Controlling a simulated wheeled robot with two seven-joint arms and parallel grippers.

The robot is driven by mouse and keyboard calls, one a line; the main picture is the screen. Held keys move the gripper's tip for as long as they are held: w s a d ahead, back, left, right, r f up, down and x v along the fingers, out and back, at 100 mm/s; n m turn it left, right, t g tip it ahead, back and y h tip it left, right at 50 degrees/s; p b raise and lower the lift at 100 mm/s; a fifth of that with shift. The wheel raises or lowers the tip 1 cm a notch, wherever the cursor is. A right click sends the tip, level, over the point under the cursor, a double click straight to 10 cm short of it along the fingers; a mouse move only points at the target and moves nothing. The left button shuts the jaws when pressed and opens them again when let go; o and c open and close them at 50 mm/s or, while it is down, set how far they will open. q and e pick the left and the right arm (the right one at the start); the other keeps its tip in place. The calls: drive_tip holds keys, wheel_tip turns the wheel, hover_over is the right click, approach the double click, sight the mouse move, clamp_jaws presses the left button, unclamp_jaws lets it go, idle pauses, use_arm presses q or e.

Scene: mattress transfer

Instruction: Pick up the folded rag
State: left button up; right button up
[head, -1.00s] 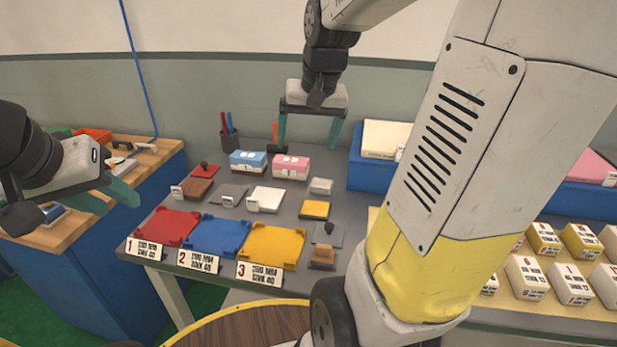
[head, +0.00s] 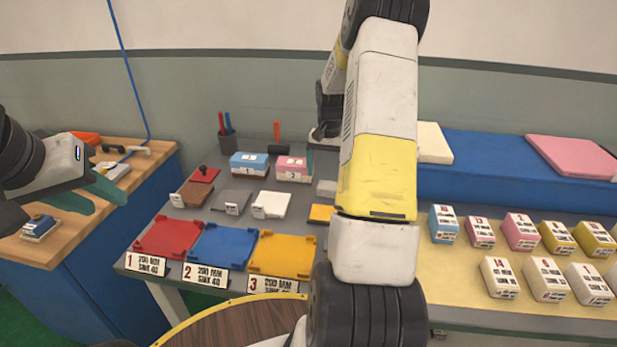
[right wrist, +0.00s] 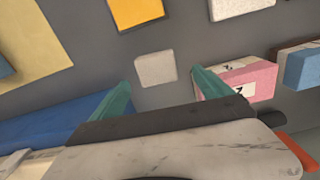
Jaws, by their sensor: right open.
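A small pale grey square cloth (right wrist: 155,68), which looks like the folded rag, lies flat on the grey table in the right wrist view. In the head view its left part (head: 326,187) shows beside my right arm, which hides the rest. My right gripper (right wrist: 165,94) is open and empty, its teal fingers either side of the rag's near edge in the picture, apart from it. In the head view this gripper is mostly hidden behind my arm. My left gripper (head: 98,196) is open and empty near the wooden bench at left.
A pink box (right wrist: 250,78) stands close to the right finger in the wrist view. A yellow pad (right wrist: 137,10) and a white pad (head: 271,204) lie nearby. Red (head: 168,238), blue (head: 222,246) and yellow (head: 283,254) trays line the table front. A blue mattress base (head: 480,165) is at right.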

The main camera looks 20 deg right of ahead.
sight(329, 185)
drive_tip(key=f, duration=0.5)
drive_tip(key=shift+s+d+f, duration=0.15)
drive_tip(key=shift+s, duration=0.1)
drive_tip(key=shift+c, duration=0.4)
drive_tip(key=c, duration=1.4)
drive_tip(key=shift+o, duration=0.2)
drive_tip(key=shift+r, duration=0.65)
wheel_tip(329, 185, up, 2)
drive_tip(key=shift+r, duration=0.1)
drive_tip(key=s, duration=0.5)
drive_tip(key=s+r, duration=0.1)
drive_tip(key=s, duration=1)
drive_tip(key=shift+d+r, duration=0.3)
drive_tip(key=shift+d, duration=0.1)
